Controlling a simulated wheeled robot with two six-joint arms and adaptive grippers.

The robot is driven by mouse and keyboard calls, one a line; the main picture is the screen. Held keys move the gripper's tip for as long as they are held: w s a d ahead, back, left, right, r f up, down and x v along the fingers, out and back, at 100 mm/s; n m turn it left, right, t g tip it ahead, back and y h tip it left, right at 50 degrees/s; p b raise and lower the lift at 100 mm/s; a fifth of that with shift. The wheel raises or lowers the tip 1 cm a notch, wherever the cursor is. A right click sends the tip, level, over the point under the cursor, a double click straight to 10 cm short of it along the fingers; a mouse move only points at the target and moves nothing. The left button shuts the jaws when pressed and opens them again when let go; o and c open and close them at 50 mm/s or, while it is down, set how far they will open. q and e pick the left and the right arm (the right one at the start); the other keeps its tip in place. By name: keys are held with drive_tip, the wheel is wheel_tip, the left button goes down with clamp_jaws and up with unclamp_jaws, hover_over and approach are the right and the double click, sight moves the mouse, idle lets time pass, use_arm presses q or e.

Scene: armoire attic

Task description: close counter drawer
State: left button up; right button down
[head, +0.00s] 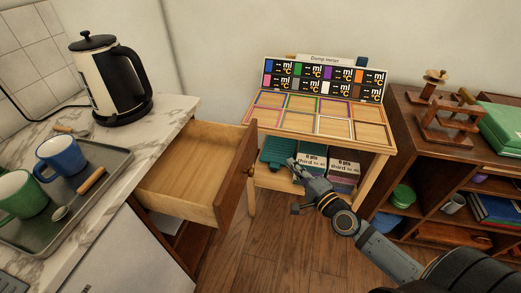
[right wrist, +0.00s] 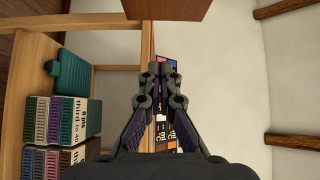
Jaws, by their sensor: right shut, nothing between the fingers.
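The counter drawer (head: 190,170) is pulled out from under the marble counter, and its inside looks empty. A brown wooden panel at the top edge there (right wrist: 166,9) looks like the drawer front. My left gripper is not in view.
The marble counter (head: 150,128) holds a kettle (head: 103,85) and a tray (head: 100,203) with two mugs. A wooden table (head: 382,140) with a label board stands behind my gripper, boxes on its lower shelf. A dark shelf unit (head: 405,130) is at right. Floor by the drawer is clear.

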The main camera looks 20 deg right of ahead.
use_arm(q)
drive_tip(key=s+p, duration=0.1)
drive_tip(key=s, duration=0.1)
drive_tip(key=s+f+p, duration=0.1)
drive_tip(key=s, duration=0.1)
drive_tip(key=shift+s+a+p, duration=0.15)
drive_tip(key=shift+p, duration=0.15)
use_arm(e)
drive_tip(key=w+a, duration=0.5)
drive_tip(key=w, duration=0.7)
drive_tip(key=shift+a, duration=0.15)
